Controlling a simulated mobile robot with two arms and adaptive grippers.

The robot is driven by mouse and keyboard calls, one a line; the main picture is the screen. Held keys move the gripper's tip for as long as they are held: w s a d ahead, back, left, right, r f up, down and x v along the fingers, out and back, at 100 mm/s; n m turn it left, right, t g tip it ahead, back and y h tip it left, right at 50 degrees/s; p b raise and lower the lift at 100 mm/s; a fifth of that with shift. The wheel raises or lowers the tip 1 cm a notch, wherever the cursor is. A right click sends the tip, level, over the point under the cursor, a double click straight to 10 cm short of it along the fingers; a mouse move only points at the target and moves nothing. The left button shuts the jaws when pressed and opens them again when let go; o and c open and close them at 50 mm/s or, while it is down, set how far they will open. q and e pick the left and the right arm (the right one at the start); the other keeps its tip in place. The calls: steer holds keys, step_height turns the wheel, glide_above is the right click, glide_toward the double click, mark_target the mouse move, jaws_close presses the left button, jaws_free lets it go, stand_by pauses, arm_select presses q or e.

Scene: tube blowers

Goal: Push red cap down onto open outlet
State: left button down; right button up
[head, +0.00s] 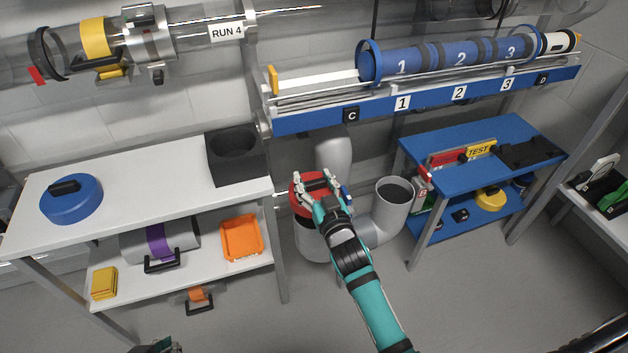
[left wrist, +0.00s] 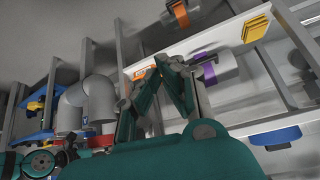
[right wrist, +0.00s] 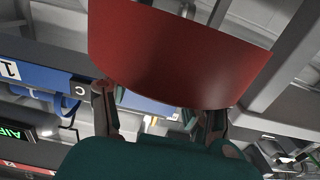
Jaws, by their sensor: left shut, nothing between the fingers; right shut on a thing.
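The red cap (head: 300,186) is over the grey left pipe outlet (head: 312,242) in the head view. It covers the outlet's mouth; I cannot tell whether it is seated or just above. My right gripper (head: 320,184) is shut on the cap from the front right side. The cap also fills the top of the right wrist view (right wrist: 180,50), above the right fingers (right wrist: 163,108). My left gripper (left wrist: 170,68) is shut and empty, its fingertips together in the left wrist view, away from the cap.
An open grey pipe (head: 394,188) stands just right of the capped one. A white bench (head: 130,205) with a blue round lid (head: 71,200) is at left. A blue cart (head: 480,138) is at right. A blue rail (head: 420,100) runs above.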

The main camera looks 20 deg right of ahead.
mark_target(314, 192)
stand_by(0.5)
arm_select(q)
steer(key=shift+w+d+r+t, duration=0.2)
steer(key=shift+w+r+t, duration=0.1)
steer(key=shift+w, duration=0.3)
arm_select(e)
steer(key=shift+f, duration=0.25)
arm_select(q)
steer(key=shift+w+d+r+t, duration=0.15)
steer(key=shift+w+t, duration=0.15)
steer(key=shift+w, duration=0.05)
arm_select(e)
steer(key=shift+f, duration=0.1)
arm_select(q)
steer(key=shift+w+d+r+t+h+b, duration=0.15)
steer(key=shift+w+r+t+b, duration=0.1)
steer(key=shift+w+r, duration=0.15)
steer(key=shift+w+d+r+t+h+b, duration=0.1)
steer(key=shift+w+r+t+h+b, duration=0.15)
steer(key=shift+w, duration=0.2)
arm_select(e)
steer(key=shift+f, duration=0.3)
arm_select(q)
steer(key=shift+w+d+r+t, duration=0.25)
steer(key=shift+w+r+t, duration=0.15)
steer(key=shift+w, duration=0.05)
arm_select(e)
steer(key=shift+f, duration=0.25)
